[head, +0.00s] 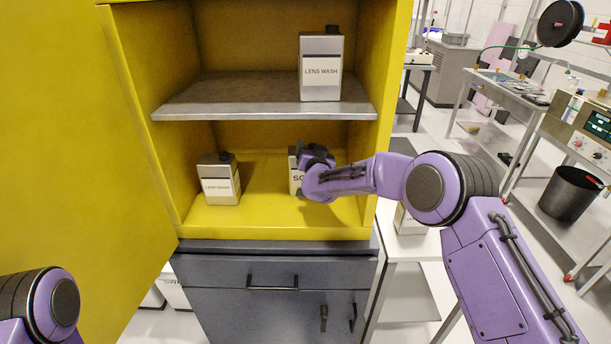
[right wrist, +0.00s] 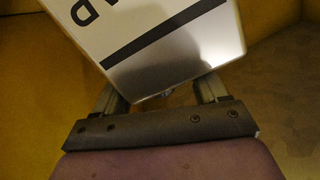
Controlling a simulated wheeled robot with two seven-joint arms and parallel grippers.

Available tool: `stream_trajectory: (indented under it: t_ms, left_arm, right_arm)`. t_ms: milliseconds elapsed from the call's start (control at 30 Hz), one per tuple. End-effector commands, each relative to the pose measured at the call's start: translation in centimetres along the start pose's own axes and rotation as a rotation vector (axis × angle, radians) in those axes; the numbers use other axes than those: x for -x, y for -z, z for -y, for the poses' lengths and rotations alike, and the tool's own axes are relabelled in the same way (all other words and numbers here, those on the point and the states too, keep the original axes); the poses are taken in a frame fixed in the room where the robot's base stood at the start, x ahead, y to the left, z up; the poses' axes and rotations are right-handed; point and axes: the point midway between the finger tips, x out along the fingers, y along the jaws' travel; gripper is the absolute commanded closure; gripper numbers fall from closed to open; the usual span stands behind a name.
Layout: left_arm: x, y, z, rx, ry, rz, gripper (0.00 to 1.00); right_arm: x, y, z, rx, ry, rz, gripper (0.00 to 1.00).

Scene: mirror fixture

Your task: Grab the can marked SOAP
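The SOAP can (head: 295,175) is a silver can with a white label. It stands on the yellow floor of the cabinet's lower compartment, partly hidden by my right gripper, with "SO" showing. My right gripper (head: 318,162) is at the can's right side. In the right wrist view the can (right wrist: 185,60) is close up, tilted in the picture, with the end of its label showing. My right gripper's fingers (right wrist: 162,95) are spread apart by its lower end, their tips hidden behind it. Contact cannot be made out. My left gripper is out of view.
A LENS WASH can (head: 321,65) stands on the grey middle shelf (head: 265,112). Another LENS WASH can (head: 218,180) stands to the left on the cabinet floor. The yellow door (head: 70,130) is open at left. A grey drawer unit (head: 275,285) is below.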

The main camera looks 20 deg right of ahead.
Motion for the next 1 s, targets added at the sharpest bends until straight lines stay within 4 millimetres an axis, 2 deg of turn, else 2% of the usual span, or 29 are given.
stream_trajectory:
  t_ms: [33, 133, 167, 467, 667, 1000]
  left_arm:
    - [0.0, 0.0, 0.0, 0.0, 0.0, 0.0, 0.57]
    - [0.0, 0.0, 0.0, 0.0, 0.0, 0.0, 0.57]
    - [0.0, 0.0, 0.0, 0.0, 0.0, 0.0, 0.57]
    - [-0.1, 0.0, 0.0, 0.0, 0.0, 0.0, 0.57]
    - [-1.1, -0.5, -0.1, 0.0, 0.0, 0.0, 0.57]
    - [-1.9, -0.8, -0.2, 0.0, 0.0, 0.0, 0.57]
  right_arm:
    - [0.1, -0.5, -0.1, 0.004, 0.0, 0.009, 0.62]
    - [0.1, -0.6, 0.0, 0.005, 0.001, 0.012, 0.94]
    - [0.1, -0.7, 0.0, 0.005, 0.001, 0.013, 1.0]
    - [0.1, -0.7, 0.1, 0.002, 0.003, 0.013, 1.0]
    - [0.4, -0.5, 0.6, 0.002, 0.004, 0.014, 1.0]
    - [0.7, 4.8, 2.1, 0.0, 0.001, 0.004, 1.0]
